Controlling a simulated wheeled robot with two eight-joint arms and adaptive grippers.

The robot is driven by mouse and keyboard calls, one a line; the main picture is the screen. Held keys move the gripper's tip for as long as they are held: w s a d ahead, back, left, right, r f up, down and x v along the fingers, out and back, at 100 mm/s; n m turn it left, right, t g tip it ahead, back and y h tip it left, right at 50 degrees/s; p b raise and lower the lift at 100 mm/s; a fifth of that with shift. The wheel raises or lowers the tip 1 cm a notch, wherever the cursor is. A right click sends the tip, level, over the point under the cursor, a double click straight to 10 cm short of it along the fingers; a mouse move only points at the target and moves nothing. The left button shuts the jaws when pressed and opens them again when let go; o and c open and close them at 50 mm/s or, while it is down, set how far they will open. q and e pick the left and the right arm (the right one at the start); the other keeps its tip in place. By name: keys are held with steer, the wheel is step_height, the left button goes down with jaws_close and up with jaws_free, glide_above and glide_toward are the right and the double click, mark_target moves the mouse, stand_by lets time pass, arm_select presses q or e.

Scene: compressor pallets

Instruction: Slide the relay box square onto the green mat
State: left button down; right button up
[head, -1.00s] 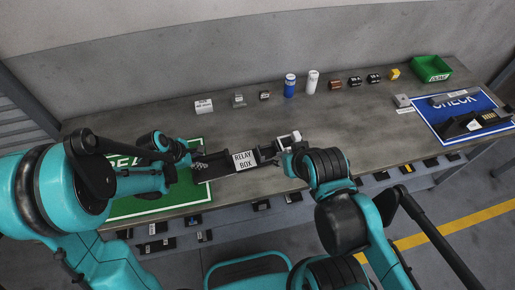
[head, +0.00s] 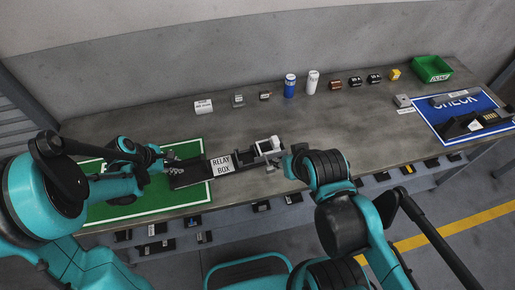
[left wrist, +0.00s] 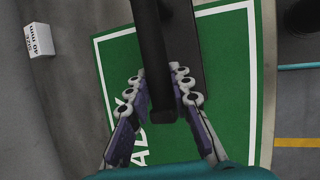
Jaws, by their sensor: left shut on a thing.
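The relay box (head: 194,173) is a long black open box with a white RELAY BOX label. Its left part lies over the right side of the green mat (head: 140,206), and its right part is on the bare bench. My left gripper (head: 171,163) is shut on its left end. In the left wrist view a dark bar of the box (left wrist: 153,50) stands between the fingers, with the green mat (left wrist: 232,90) below. The box looks slightly turned against the mat's edges. My right gripper (head: 286,161) is beside the box's right end; its fingers are too small to read.
Small parts, a blue can (head: 290,86) and a white can (head: 312,80) stand along the back of the grey bench (head: 350,125). A green bin (head: 432,69) and a blue CHECK mat (head: 442,122) are at the right. The middle of the bench is clear.

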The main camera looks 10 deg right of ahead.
arm_select(q)
steer(key=shift+a+f, duration=0.1)
steer(key=shift+a, duration=0.05)
steer(key=c, duration=1.3)
jaws_free()
steer(key=shift+w+a, duration=0.1)
steer(key=v, duration=1.2)
steer(key=s+d+r+m+t+y, duration=0.1)
steer(key=s+m, duration=0.3)
steer(key=m, duration=0.2)
steer(key=s+d+r+m+t+y, duration=0.1)
steer(key=s+r+m+y, duration=0.1)
steer(key=s+m, duration=0.2)
steer(key=s+d+r+m+t+y, duration=0.1)
steer(key=s+m, duration=0.3)
steer(key=m, duration=0.4)
steer(key=shift+s+d+r+t, duration=0.1)
steer(key=shift+s+r+t, duration=0.15)
steer(key=shift+r+t, duration=0.2)
